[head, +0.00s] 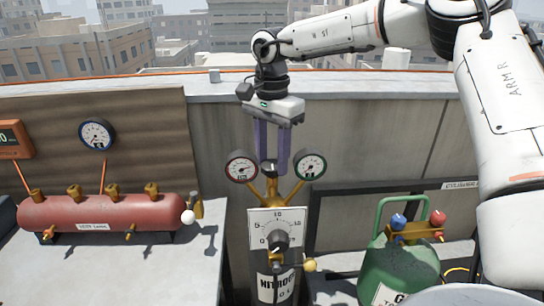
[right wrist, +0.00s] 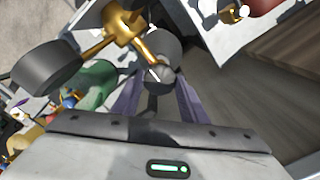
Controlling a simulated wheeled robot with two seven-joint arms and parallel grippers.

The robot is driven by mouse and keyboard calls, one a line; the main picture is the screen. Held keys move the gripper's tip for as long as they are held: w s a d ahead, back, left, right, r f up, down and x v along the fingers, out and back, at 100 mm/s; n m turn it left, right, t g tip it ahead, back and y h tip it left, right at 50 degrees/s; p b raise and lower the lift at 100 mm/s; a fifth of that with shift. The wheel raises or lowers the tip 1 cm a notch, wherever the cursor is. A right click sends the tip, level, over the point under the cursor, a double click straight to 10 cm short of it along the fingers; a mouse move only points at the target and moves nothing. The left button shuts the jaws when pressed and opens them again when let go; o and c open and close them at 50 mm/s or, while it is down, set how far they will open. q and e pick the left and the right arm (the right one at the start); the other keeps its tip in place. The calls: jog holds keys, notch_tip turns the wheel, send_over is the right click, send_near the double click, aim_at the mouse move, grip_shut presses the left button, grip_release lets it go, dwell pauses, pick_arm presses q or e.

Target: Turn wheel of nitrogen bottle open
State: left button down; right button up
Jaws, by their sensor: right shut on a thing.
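The nitrogen bottle (head: 265,287) stands upright at the bottom centre of the head view, with a lettered white label. A brass fitting above it carries two round gauges. At the top, a small dark wheel (head: 270,167) sits between the purple fingers of my right gripper (head: 271,172), which comes down from above. The gripper is shut on this wheel. In the right wrist view the fingers reach to a dark round part (right wrist: 160,72) below the brass fitting (right wrist: 122,22); they partly hide it. My left gripper is not in view.
A white dial plate (head: 258,226) with a black knob and a yellow ball handle (head: 310,265) sit below the gauges. A red tank (head: 100,212) lies on the left bench. A green cylinder (head: 392,268) stands right. A parapet wall (head: 380,125) runs behind.

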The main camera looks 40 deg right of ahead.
aim_at(273, 164)
dwell(0.5)
jog(key=o, duration=1)
jog(key=shift+o, duration=0.2)
notch_tip(273, 164, up, 10)
jog(key=shift+r, duration=0.15)
jog(key=shift+d, duration=0.1)
